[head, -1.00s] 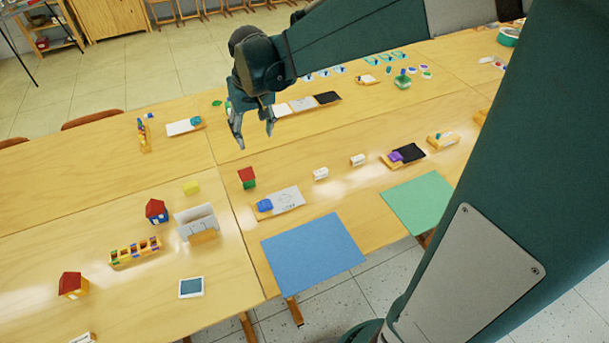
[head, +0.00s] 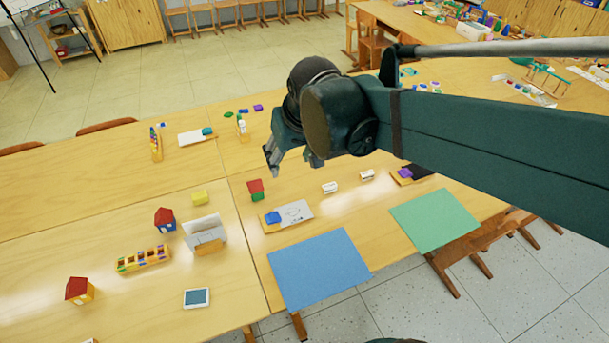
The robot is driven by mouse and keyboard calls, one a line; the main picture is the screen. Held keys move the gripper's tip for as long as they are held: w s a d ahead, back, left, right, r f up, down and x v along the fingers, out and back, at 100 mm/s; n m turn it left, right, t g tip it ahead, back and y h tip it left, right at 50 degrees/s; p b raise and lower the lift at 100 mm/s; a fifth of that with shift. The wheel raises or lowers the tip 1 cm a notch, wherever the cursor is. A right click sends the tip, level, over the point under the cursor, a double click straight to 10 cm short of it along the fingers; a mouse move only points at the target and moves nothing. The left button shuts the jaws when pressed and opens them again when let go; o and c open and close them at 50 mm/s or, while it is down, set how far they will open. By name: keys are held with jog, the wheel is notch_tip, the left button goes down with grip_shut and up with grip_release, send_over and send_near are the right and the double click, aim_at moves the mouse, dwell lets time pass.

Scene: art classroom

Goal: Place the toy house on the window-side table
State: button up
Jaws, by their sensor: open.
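Three small toy houses stand on the wooden tables. One has a red roof and blue walls (head: 165,219), one a red roof and yellow-orange walls (head: 79,290), and one a red roof over a green base (head: 256,189). Which one the task means cannot be told. My gripper (head: 293,162) is open and empty, above the table and behind the green-based house in the picture. The nearer table (head: 225,275) is in full light. No window shows, so I cannot tell which table is the window-side one.
A blue mat (head: 318,268) and a green mat (head: 435,219) lie along the front edge. A card holder (head: 204,234), a slotted wooden block (head: 144,258), a yellow block (head: 200,198) and a tablet-like card (head: 196,298) surround the houses. Another table (head: 400,20) with supplies stands at the back right.

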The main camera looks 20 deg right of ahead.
jog(key=s+d+f+t, duration=0.1)
jog(key=s+t, duration=0.1)
jog(key=s, duration=0.9)
jog(key=shift+s+d, duration=0.15)
jog(key=shift+d, duration=0.05)
